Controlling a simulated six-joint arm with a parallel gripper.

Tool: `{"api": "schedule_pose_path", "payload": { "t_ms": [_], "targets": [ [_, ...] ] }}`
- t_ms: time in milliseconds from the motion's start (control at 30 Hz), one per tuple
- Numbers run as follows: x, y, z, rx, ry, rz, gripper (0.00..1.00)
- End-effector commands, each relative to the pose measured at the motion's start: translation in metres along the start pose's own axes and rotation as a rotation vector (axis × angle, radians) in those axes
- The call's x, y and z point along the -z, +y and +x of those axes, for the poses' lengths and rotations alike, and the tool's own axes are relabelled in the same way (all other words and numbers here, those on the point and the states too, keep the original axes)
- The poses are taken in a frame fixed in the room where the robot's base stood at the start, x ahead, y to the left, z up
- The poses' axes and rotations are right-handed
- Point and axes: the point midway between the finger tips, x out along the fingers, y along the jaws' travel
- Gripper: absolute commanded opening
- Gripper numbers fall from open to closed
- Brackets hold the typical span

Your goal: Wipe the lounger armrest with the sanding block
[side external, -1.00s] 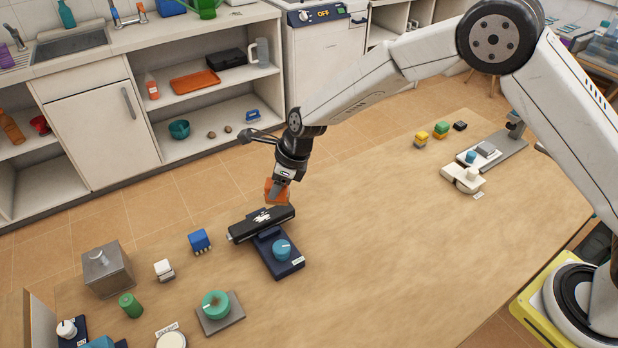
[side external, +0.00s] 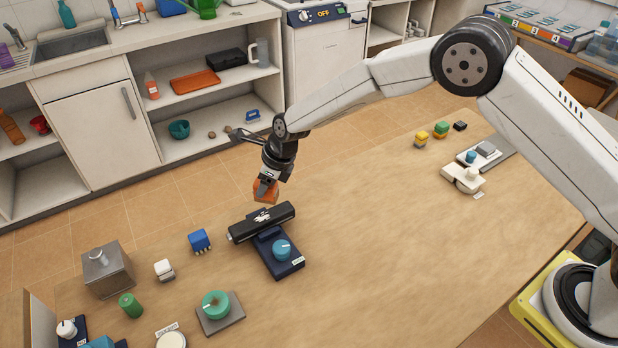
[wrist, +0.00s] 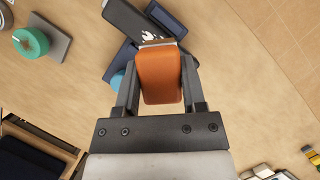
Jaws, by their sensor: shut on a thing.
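My gripper (side external: 268,186) is shut on the orange sanding block (side external: 265,193). The block is held between the two fingers in the wrist view (wrist: 160,75). The lounger armrest appears to be the long black bar (side external: 280,214) on a dark blue base with a blue knob (side external: 281,249). White marks show on the bar's top. In the side view the block is at the bar's far edge; I cannot tell whether it touches. In the wrist view the bar (wrist: 135,22) lies beyond the block, which partly hides the base and knob.
Small blocks and white fixtures (side external: 463,178) are at the right. The middle of the table (side external: 400,250) is clear.

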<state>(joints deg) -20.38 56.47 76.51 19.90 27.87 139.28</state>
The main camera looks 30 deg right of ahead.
Motion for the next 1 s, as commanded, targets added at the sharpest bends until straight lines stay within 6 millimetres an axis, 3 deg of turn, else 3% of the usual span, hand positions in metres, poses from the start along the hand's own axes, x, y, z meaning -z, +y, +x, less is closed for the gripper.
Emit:
{"api": "schedule_pose_path", "payload": {
  "t_ms": [467,567,600,1000],
  "targets": [
    [0.016,0.0,0.041,0.0,-0.001,0.001,0.05],
    [0.023,0.001,0.057,-0.001,0.002,0.001,0.05],
    [0.018,0.004,0.055,-0.001,-0.002,-0.003,0.0],
    [-0.004,0.031,0.067,-0.002,0.001,-0.002,0.0]
  ]
}}
